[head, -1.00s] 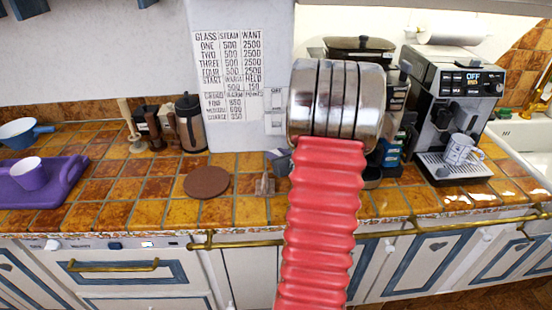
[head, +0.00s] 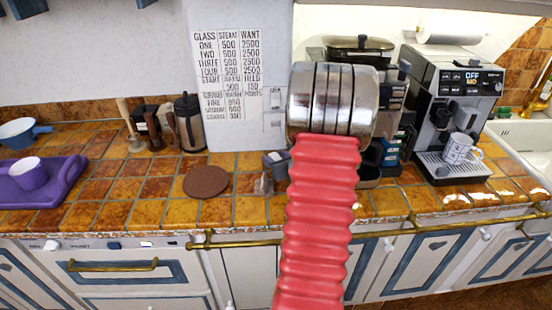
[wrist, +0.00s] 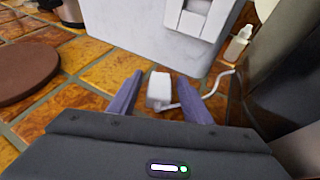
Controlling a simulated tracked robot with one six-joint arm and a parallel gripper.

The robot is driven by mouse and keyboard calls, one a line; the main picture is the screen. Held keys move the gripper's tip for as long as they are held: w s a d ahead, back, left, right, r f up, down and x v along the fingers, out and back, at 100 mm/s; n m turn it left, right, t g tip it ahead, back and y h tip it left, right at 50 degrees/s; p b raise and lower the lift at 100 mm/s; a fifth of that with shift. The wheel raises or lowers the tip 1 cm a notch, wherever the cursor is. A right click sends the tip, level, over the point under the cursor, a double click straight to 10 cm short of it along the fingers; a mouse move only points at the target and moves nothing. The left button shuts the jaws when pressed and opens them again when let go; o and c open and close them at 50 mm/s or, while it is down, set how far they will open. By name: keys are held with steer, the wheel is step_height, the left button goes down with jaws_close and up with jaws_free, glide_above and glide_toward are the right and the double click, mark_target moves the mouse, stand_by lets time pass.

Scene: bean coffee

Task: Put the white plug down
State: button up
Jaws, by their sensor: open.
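The white plug (wrist: 159,89) is in the wrist view, between the two purple-grey fingers of my gripper (wrist: 160,98). The fingers are apart, with a gap on each side of the plug. The plug seems to stand on the orange-brown counter tiles, though its underside is hard to make out. Its white cord (wrist: 212,91) runs off to the right. In the head view my red ribbed arm covers much of the middle of the counter. I cannot make out the plug clearly there.
A white panel with a socket or switch (wrist: 200,15) stands just behind the plug. A small bottle (wrist: 238,44) is to its right. A round brown mat (head: 206,182) lies to the left. The coffee machine (head: 455,110) with a mug (head: 458,149) is at the right.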

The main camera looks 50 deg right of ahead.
steer(key=shift+r, duration=0.1)
steer(key=shift+s+r, duration=0.1)
steer(key=shift+s, duration=0.1)
steer(key=v, duration=1.1)
steer(key=shift+s+a, duration=0.25)
steer(key=shift+w, duration=0.1)
stand_by(0.3)
